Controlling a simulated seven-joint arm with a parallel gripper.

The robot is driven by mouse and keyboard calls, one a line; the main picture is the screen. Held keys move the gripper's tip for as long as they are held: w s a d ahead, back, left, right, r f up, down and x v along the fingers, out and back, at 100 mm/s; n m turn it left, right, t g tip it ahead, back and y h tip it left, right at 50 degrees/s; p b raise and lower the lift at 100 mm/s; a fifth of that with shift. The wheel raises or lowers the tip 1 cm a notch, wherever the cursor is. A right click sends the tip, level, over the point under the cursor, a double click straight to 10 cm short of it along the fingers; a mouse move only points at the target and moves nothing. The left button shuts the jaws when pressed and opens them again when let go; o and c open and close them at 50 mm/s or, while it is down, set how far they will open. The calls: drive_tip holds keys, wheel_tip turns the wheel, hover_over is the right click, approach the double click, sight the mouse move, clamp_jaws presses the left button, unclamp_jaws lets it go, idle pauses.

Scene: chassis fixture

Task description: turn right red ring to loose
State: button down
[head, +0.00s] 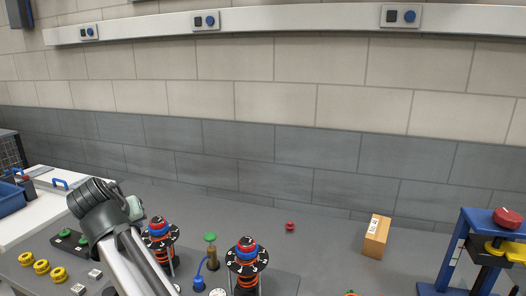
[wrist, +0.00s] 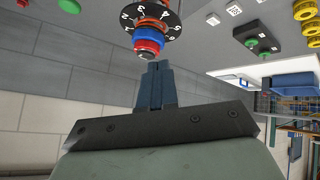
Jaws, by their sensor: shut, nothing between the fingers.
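The right post (head: 246,266) has an orange spring, a black marked dial and stacked red and blue rings. A similar left post (head: 158,243) stands beside my arm. In the wrist view, a post with a blue ring (wrist: 150,34) and red rings hangs upside down at the top, just beyond my gripper (wrist: 155,66). It appears to be the left post. My fingers are together and empty; in the head view they are hidden.
A green-topped brass piece (head: 210,248) and a blue hose stand between the posts. Yellow knobs (head: 41,267) are at the left. A small red knob (head: 290,226) and a cardboard box (head: 376,237) are behind. A blue press-like stand (head: 458,250) is far right.

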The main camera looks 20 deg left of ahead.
drive_tip(key=w+d+r+n+g+h, duration=0.1)
drive_tip(key=w+d+n+g, duration=0.15)
drive_tip(key=d, duration=1.15)
drive_tip(key=w+d+r+n+g, duration=0.1)
drive_tip(key=w+d+g, duration=0.3)
drive_tip(key=d, duration=1.1)
drive_tip(key=shift+m, duration=0.25)
drive_tip(key=shift+s+f, duration=0.1)
drive_tip(key=shift+f, duration=3.2)
drive_tip(key=shift+a+f, duration=0.1)
drive_tip(key=shift+w, duration=0.2)
drive_tip(key=shift+w+d, duration=0.45)
drive_tip(key=shift+w, duration=0.2)
drive_tip(key=shift+w+d, duration=0.2)
drive_tip(key=shift+w, duration=0.5)
drive_tip(key=shift+s+d, duration=0.1)
drive_tip(key=shift+d, duration=0.1)
